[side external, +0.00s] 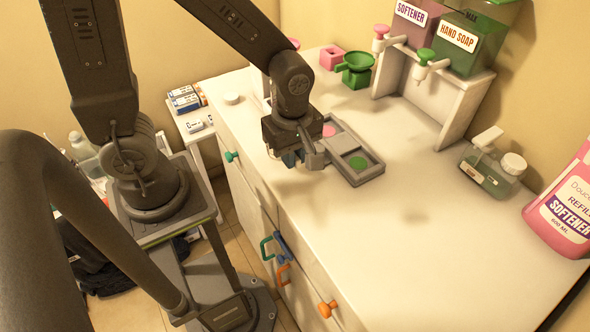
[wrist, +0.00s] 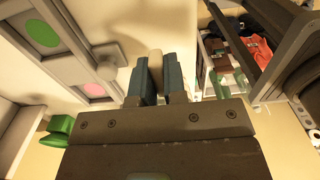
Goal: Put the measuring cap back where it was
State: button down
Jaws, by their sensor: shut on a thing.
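My gripper (side external: 303,158) is above the white counter, beside the near left side of the grey tray (side external: 372,178). In the wrist view its two blue fingers (wrist: 157,78) are closed on a small pale thing (wrist: 156,66) that sticks up between them. Its full shape is hidden by the fingers, so I cannot tell for sure that it is the measuring cap. In the side view it is hidden behind my gripper. The tray has a pink disc (side external: 329,130) and a green disc (side external: 358,163); it also shows in the wrist view (wrist: 97,45).
A white stand (side external: 462,105) holds the softener and hand soap dispensers. A green bottle (side external: 488,172) and a pink refill bottle (side external: 565,205) stand at right. A white round piece (side external: 231,98) lies near the left edge. The counter's front is clear.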

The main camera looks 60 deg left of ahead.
aim_at(295, 185)
jog(key=shift+d+f, duration=0.2)
jog(key=shift+d, duration=0.15)
jog(key=shift+f, duration=2.05)
jog(key=shift+f, duration=0.15)
jog(key=c, duration=1.2)
grip_release()
